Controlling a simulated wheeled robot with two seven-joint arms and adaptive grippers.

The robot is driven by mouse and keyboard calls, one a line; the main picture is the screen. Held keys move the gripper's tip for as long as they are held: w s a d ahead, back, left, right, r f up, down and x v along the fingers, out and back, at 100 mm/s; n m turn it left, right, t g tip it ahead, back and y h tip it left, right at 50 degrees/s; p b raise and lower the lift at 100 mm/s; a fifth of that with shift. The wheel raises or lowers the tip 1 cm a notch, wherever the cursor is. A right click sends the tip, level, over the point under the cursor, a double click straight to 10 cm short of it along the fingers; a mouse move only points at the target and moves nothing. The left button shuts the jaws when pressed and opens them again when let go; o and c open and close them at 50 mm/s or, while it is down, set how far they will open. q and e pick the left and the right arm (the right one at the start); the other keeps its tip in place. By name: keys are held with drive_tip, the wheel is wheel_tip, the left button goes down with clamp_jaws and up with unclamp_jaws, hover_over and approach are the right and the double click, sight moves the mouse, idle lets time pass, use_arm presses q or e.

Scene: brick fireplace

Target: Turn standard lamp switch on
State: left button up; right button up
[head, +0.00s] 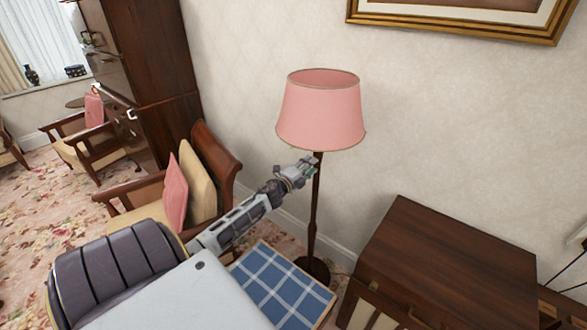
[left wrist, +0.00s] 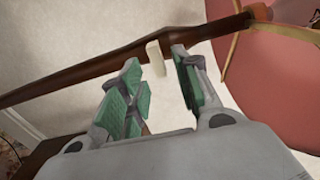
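The standard lamp (head: 320,112) has a pink shade and a dark wooden pole, standing by the wall. My left gripper (head: 305,168) is raised next to the pole, just below the shade. In the left wrist view the pole (left wrist: 90,72) crosses behind the fingertips, and the pink shade (left wrist: 270,85) is at the right. A small cream switch (left wrist: 155,58) shows at the pole, between and just beyond the open green-padded fingers of the left gripper (left wrist: 160,75). I cannot tell whether a finger touches it. My right gripper is not in view.
A wooden armchair with cushions (head: 190,185) stands left of the lamp. A blue checked surface (head: 280,285) lies below my left arm. A dark wooden cabinet (head: 440,260) stands to the right. A gilt picture frame (head: 450,22) hangs above.

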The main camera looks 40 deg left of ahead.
use_arm(q)
drive_tip(key=s+d, duration=0.1)
drive_tip(key=s, duration=0.9)
drive_tip(key=shift+s, duration=0.25)
drive_tip(key=shift+d, duration=0.1)
drive_tip(key=shift+n, duration=0.3)
idle(0.7)
